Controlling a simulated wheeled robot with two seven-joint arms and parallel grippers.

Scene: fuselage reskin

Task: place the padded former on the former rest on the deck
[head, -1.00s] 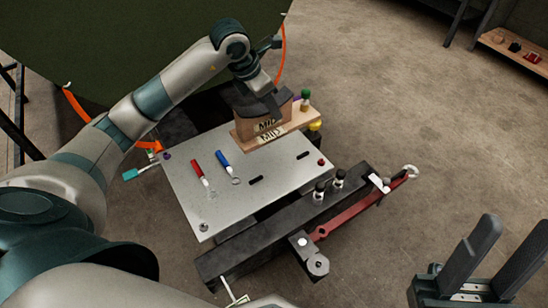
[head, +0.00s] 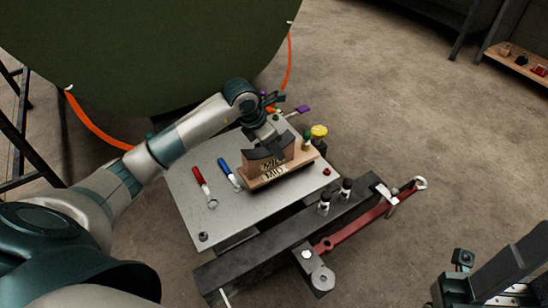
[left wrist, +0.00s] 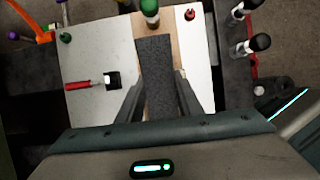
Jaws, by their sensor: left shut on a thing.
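The padded former (head: 262,170) is a wooden block with a dark grey curved pad on top and a MID label. My left gripper (head: 268,150) is shut on it from above. In the left wrist view the grey pad (left wrist: 157,78) lies between the two fingers. The former is upright over the former rest (head: 300,162), a pale wooden board with its own MID label, on the grey deck (head: 220,215). The two look touching or nearly so; a small gap cannot be ruled out. My right gripper (head: 495,285) is partly in view at the lower right, away from the deck.
A green-topped bottle (head: 307,141) stands close by the rest's far end. Black-capped bottles (head: 335,196) and a red wrench-like tool (head: 365,225) are at the deck's right side.

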